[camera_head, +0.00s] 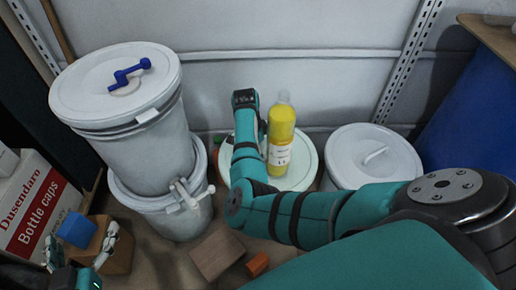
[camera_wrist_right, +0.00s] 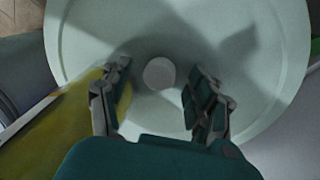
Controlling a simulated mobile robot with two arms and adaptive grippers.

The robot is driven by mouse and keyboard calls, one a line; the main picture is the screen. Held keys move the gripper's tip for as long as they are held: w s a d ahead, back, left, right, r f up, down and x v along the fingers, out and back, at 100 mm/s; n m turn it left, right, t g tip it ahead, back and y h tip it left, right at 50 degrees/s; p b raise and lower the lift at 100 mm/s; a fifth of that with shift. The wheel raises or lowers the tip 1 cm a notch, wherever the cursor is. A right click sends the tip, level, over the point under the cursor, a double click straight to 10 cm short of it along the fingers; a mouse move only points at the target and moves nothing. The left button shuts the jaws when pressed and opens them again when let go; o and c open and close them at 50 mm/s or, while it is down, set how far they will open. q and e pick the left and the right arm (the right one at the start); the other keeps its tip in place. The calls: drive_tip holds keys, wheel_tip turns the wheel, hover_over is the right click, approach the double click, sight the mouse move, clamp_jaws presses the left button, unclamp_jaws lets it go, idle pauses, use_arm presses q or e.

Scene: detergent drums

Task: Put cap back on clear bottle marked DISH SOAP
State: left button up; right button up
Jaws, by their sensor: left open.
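The clear bottle (camera_head: 281,142) holds yellow liquid and stands upright on a pale green drum lid (camera_head: 298,180). Its label is too small to read, and no cap shows on its clear top. In the right wrist view, the yellow bottle (camera_wrist_right: 45,135) is at the left, partly cut off. A small white disc, likely the cap (camera_wrist_right: 159,73), lies on the lid. My right gripper (camera_wrist_right: 159,66) is open, its fingers on either side of the disc with gaps; the head view hides them behind my arm. My left gripper (camera_head: 80,245) is open at lower left, near a blue block.
Two stacked white drums (camera_head: 140,130) stand left, the lower with a tap (camera_head: 188,194). Another white drum (camera_head: 355,150) and a blue barrel (camera_head: 470,110) are right. A bottle-caps carton (camera_head: 35,205), blue block (camera_head: 77,229), brown box (camera_head: 118,255) and orange block (camera_head: 257,264) are low.

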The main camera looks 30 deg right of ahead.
drive_tip(key=shift+s+f, duration=0.25)
drive_tip(key=c, duration=0.7)
drive_tip(key=shift+a, duration=0.1)
drive_tip(key=shift+r, duration=0.1)
drive_tip(key=shift+r, duration=0.15)
drive_tip(key=shift+c, duration=0.2)
drive_tip(key=r+p, duration=0.2)
drive_tip(key=r, duration=0.3)
drive_tip(key=shift+w+r, duration=0.15)
drive_tip(key=shift+w, duration=0.05)
use_arm(q)
drive_tip(key=s+a+f+g+y+p, duration=0.1)
drive_tip(key=s+a+f+g+p, duration=0.1)
drive_tip(key=s+f+g, duration=0.2)
drive_tip(key=s+a+f+g+y+p, duration=0.2)
drive_tip(key=s+f+g, duration=0.3)
drive_tip(key=s, duration=0.6)
drive_tip(key=shift+a+f+n+g, duration=0.25)
drive_tip(key=shift+a+n+g, duration=0.05)
drive_tip(key=shift+a+g, duration=0.65)
use_arm(e)
wheel_tip(320, 180, up, 13)
drive_tip(key=shift+f, duration=0.2)
use_arm(q)
drive_tip(key=shift+d, duration=0.15)
